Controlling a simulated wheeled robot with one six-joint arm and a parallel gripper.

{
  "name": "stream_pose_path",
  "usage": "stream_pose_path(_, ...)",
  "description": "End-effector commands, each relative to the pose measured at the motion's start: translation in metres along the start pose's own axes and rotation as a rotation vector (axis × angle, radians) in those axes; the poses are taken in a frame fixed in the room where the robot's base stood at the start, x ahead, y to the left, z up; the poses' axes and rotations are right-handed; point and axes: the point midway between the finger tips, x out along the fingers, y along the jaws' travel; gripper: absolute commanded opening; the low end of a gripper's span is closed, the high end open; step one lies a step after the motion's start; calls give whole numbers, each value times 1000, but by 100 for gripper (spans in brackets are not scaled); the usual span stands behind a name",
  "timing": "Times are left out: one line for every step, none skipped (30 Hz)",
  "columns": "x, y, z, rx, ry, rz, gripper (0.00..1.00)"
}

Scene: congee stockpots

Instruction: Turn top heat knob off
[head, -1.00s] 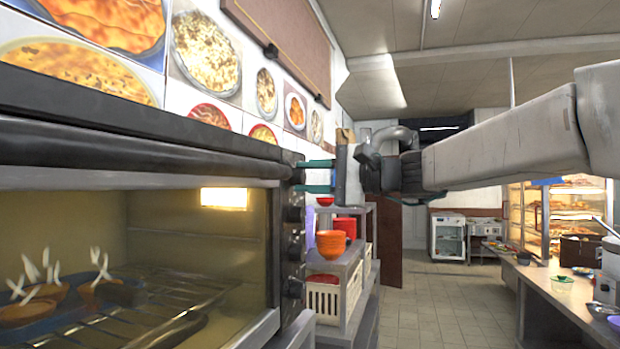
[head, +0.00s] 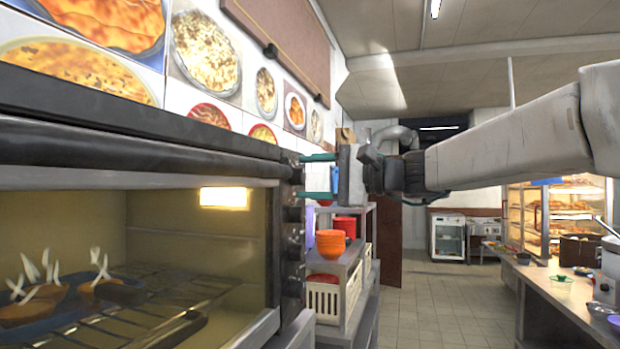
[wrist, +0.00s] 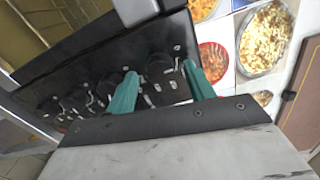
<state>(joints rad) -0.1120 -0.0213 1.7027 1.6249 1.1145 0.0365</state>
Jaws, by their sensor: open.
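The oven's control panel (head: 290,235) carries a column of black knobs on the right of the oven front. The top heat knob shows in the wrist view (wrist: 160,68), between my two teal fingers. My gripper (head: 303,176) is open, with one finger above and one below the top knob in the head view. In the wrist view my gripper (wrist: 160,75) has a finger on each side of the knob, with gaps visible. The knob's exact pointer setting is too small to read. The lower knobs (wrist: 75,100) lie to the left in the wrist view.
The oven (head: 130,160) fills the left, its inside lit, with food on a rack. A shelf (head: 345,262) with orange bowls (head: 331,243) stands just beyond. A counter (head: 550,285) lies at the right. The tiled floor (head: 440,300) between is clear.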

Motion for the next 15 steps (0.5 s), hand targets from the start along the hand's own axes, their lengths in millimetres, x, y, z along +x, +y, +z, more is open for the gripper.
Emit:
stream_pose_path(-7,0,-1,0,3,-1,53)
stream_pose_path(-11,0,-1,0,4,-1,53)
stream_pose_path(-18,0,-1,0,4,-1,53)
stream_pose_path(-24,0,-1,0,5,-1,53)
stream_pose_path(-30,-1,-1,-1,6,-1,53)
stream_pose_path(-37,-1,-1,-1,5,-1,53)
stream_pose_path(-42,0,-1,0,5,-1,53)
stream_pose_path(-47,0,-1,0,5,-1,53)
stream_pose_path(-53,0,-1,0,4,0,53)
stream_pose_path(-57,0,-1,0,5,0,53)
stream_pose_path(-61,0,-1,0,4,0,53)
stream_pose_path(-65,0,0,-1,3,0,53)
stream_pose_path(-67,0,0,-1,3,0,53)
stream_pose_path(-69,0,0,-1,3,0,53)
stream_pose_path(-71,0,0,0,3,1,53)
